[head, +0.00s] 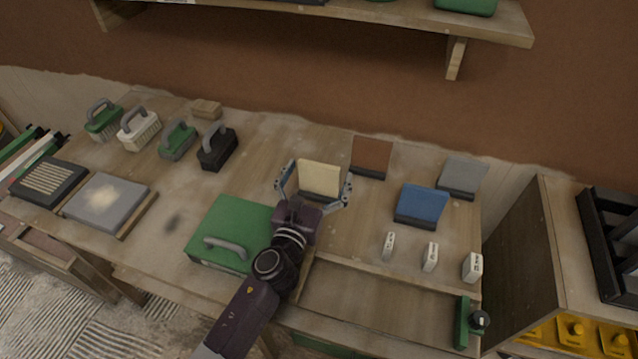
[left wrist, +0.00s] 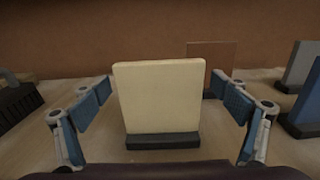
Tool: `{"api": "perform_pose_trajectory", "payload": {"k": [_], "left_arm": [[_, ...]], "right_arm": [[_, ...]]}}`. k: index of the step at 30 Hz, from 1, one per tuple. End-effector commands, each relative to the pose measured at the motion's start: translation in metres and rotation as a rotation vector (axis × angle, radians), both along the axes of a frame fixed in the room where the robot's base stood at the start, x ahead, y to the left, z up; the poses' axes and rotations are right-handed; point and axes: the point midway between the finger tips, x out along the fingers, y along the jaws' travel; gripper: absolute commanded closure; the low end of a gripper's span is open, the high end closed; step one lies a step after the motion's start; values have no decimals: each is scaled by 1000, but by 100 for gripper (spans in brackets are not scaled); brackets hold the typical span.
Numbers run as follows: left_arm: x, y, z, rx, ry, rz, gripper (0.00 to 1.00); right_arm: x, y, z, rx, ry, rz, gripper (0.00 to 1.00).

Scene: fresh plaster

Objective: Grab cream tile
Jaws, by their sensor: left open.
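The cream tile (head: 319,179) stands upright in a dark base on the wooden bench, near the middle of the head view. My left gripper (head: 314,187) is open, with one finger on each side of the tile. In the left wrist view the cream tile (left wrist: 160,97) is centred between the open fingers, with a gap on both sides, so they do not touch it. The tile's dark base (left wrist: 162,140) shows below it. My right gripper is not in view.
A brown tile (head: 371,155) stands behind to the right, with a blue tile (head: 422,203) and a grey tile (head: 464,175) farther right. A green case (head: 228,226) lies to the left. Several brushes (head: 177,139) stand at the back left.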

Motion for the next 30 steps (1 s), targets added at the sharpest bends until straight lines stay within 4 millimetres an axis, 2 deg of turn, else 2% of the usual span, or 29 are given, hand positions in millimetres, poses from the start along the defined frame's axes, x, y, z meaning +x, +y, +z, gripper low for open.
{"api": "perform_pose_trajectory", "payload": {"k": [6,21,30], "left_arm": [[0,0,0,0,0,0,11],[0,0,0,0,0,0,65],[0,0,5,0,-3,-1,66]], "right_arm": [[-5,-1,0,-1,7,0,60],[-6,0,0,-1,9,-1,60],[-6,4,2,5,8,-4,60]]}}
